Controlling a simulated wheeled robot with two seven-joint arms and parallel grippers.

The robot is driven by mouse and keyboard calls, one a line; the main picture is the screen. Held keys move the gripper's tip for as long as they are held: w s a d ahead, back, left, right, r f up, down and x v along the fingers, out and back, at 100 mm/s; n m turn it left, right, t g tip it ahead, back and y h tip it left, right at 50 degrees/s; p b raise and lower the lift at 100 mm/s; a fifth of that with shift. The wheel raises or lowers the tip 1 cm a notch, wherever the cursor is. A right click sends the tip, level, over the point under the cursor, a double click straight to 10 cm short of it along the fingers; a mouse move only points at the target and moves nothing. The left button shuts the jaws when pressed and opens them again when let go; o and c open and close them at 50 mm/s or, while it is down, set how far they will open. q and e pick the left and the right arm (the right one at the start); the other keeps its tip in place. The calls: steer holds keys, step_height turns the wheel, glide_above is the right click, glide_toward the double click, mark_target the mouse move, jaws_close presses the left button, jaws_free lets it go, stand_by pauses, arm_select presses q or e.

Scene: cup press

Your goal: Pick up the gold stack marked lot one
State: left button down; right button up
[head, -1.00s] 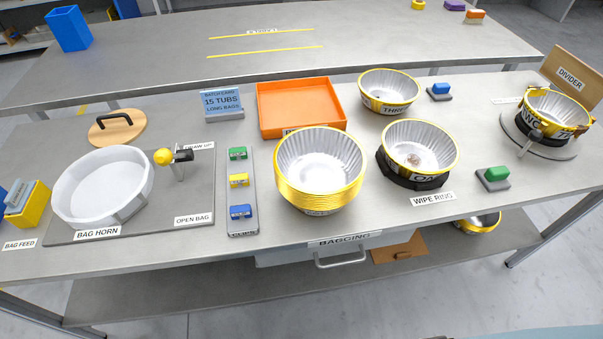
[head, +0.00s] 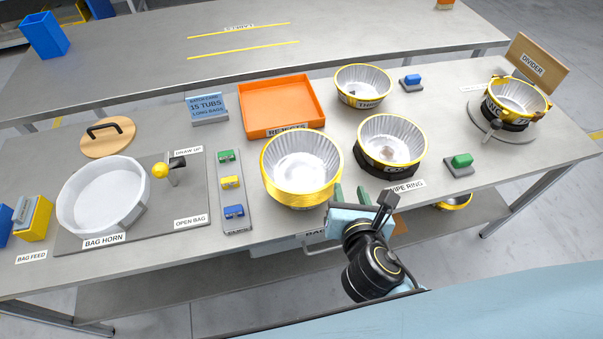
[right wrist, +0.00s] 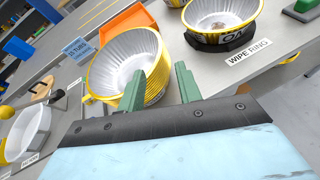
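A thick stack of nested tubs with gold rims (head: 300,187) stands mid-bench; I can read no lot mark on it. It also shows in the right wrist view (right wrist: 101,82). A gold-rimmed silver tub (head: 385,130) sits in the black wipe ring (head: 375,166), with a partly readable mark starting "O". A tub marked THREE (head: 362,101) stands behind. My right gripper (head: 351,194) is open and empty at the stack's right front side; its green fingers (right wrist: 159,84) overlap the stack's edge in the wrist view, contact unclear. My left gripper is not in view.
An orange rejects tray (head: 323,105) lies behind the stack. A clip strip (head: 232,207) and the white bag horn (head: 72,215) are left. A green button (head: 461,160) and a tub on a turntable (head: 518,97) are right.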

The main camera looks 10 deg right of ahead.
steer(key=b+x, duration=0.2)
steer(key=x, duration=1)
steer(key=shift+w+d+f, duration=0.15)
steer(key=shift+w+f, duration=0.1)
steer(key=shift+f, duration=0.05)
jaws_close()
